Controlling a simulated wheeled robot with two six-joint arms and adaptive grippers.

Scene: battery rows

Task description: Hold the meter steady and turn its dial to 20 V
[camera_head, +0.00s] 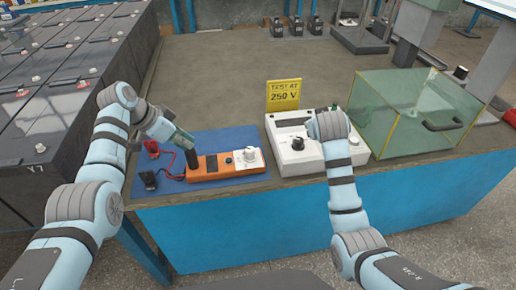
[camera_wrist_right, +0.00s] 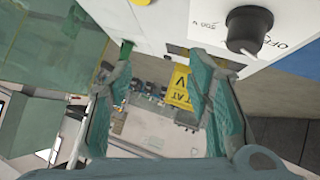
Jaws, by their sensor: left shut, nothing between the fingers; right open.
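The orange meter (camera_head: 205,174) lies on a blue mat (camera_head: 243,132) at the front of the bench. My right gripper (camera_wrist_right: 160,65) is open and empty in the right wrist view. In the head view it is hidden behind my right arm, over the white tester (camera_head: 297,157).
The tester's black knob (camera_wrist_right: 249,30) is close to my right gripper. A yellow sign (camera_head: 284,95) reads "TEST AT 250 V". A glass box (camera_head: 415,110) stands at right. Red and black leads (camera_head: 165,160) lie left of the meter. The bench behind is mostly clear.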

